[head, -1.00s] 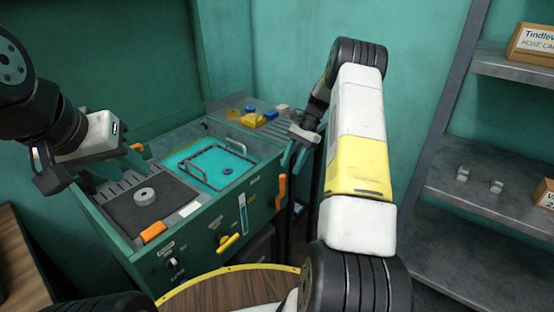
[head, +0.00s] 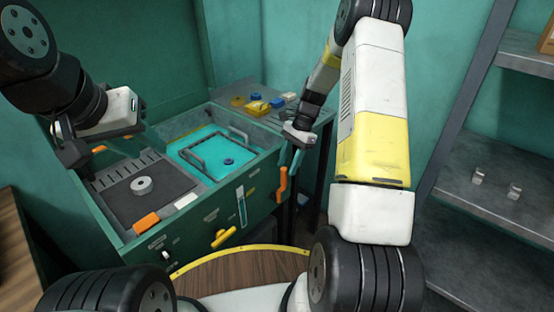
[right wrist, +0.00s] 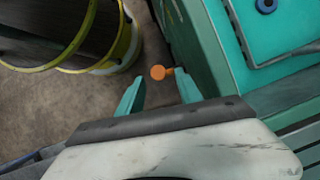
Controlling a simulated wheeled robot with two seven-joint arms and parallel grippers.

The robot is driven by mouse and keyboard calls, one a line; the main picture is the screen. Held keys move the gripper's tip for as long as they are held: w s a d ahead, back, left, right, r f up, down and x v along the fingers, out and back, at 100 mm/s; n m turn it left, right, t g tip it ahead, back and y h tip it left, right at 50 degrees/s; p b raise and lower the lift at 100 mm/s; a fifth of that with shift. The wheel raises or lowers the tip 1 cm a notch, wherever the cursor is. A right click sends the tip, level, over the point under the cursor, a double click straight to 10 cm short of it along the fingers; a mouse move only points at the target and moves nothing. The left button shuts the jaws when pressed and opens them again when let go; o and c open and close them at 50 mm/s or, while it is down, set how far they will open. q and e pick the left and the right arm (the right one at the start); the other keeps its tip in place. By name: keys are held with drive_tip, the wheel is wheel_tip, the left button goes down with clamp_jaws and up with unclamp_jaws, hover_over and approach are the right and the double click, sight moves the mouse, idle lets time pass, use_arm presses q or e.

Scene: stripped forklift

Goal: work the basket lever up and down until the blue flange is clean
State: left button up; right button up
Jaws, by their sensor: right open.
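The orange basket lever (head: 282,184) is upright on the right end of the green washer's front. In the right wrist view its orange knob (right wrist: 158,72) shows just beyond the fingertips, between their lines. My right gripper (head: 291,160) is open, pointing down close above the lever; its teal fingers also show in the right wrist view (right wrist: 158,88). The blue flange (head: 229,161) lies in the wire-handled basket (head: 195,165) in the turquoise bath; its cleanness cannot be told. My left gripper (head: 85,155) hangs over the washer's left end, its fingers mostly hidden.
A grey ring (head: 141,187) lies on a dark mat, with an orange block (head: 146,222) at its front edge. A yellow handle (head: 224,237) sticks out of the washer's front. Yellow and blue parts (head: 258,107) lie behind the bath. Grey shelves (head: 482,160) stand at right.

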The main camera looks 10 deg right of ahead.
drive_tip(key=x, duration=0.4)
drive_tip(key=shift+a+f, duration=0.1)
drive_tip(key=shift+f, duration=0.3)
drive_tip(key=shift+c, duration=0.2)
clamp_jaws()
idle(0.9)
